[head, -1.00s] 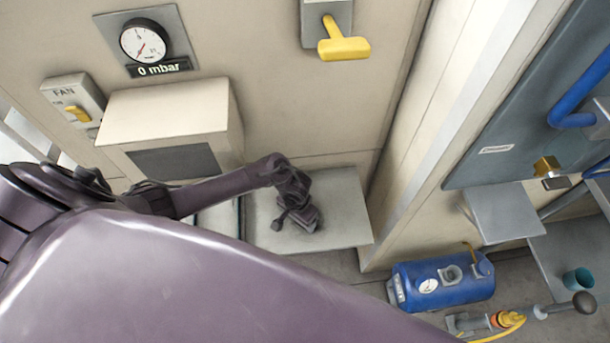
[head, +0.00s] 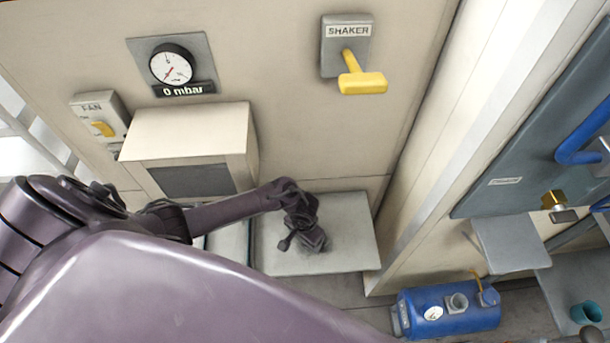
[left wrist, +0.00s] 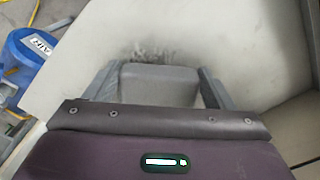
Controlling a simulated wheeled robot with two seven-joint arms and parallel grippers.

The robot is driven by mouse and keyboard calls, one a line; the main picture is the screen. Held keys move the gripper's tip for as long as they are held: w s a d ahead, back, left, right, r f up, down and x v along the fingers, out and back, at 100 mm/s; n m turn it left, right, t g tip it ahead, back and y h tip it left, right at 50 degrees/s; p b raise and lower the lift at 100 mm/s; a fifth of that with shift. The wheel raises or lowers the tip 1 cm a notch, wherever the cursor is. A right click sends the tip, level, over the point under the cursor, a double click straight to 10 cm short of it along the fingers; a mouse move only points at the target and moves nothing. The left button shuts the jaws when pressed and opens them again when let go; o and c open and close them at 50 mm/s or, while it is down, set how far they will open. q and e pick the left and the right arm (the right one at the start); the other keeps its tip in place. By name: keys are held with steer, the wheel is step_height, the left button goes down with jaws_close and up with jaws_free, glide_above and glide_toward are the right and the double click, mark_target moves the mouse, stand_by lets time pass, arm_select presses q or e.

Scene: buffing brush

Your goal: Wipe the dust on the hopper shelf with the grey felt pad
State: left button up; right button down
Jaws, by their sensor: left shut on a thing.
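The hopper shelf (head: 352,222) is a pale grey plate low against the beige wall. My left gripper (head: 315,243) is over its middle, pointing down. In the left wrist view, my left gripper (left wrist: 165,88) is shut on the grey felt pad (left wrist: 160,82), a block between the two fingers. A dark dust smudge (left wrist: 150,50) lies on the shelf just beyond the pad's far edge. I cannot tell whether the pad touches the shelf. In the head view the gripper mostly hides the pad. My right gripper is not in view.
A beige box (head: 190,135) juts from the wall left of the shelf. Above are a gauge (head: 172,65), a fan switch (head: 100,120) and a yellow shaker handle (head: 362,82). A blue tank (head: 450,308) stands to the right, below the shelf. The shelf's right part is bare.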

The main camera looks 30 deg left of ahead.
arm_select(q)
steer(key=shift+w+a+f, duration=0.1)
steer(key=shift+a, duration=0.3)
